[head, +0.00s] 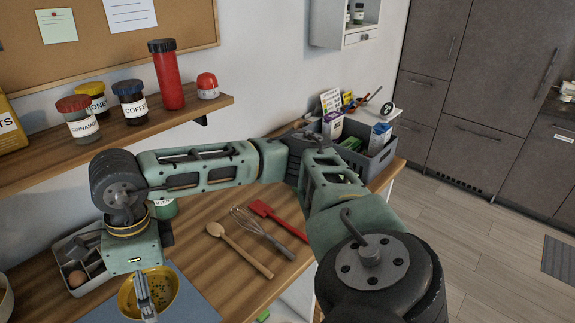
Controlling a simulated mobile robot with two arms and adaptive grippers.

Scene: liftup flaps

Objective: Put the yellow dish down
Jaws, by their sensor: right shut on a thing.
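The yellow dish (168,288) is a round, speckled, shallow dish at the lower left of the head view. My right gripper (147,308) points down at it, its fingers shut on the dish and covering part of it. The dish shows over a blue-grey mat (205,305) on the wooden counter; I cannot tell whether it touches the mat. My left gripper is not in view.
A wooden spoon (240,248), a whisk (262,233) and a red spatula (278,218) lie right of the mat. A grey tray with an egg (77,278) stands to the left. A shelf (130,138) with jars hangs above. A grey crate (375,160) stands at the far end.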

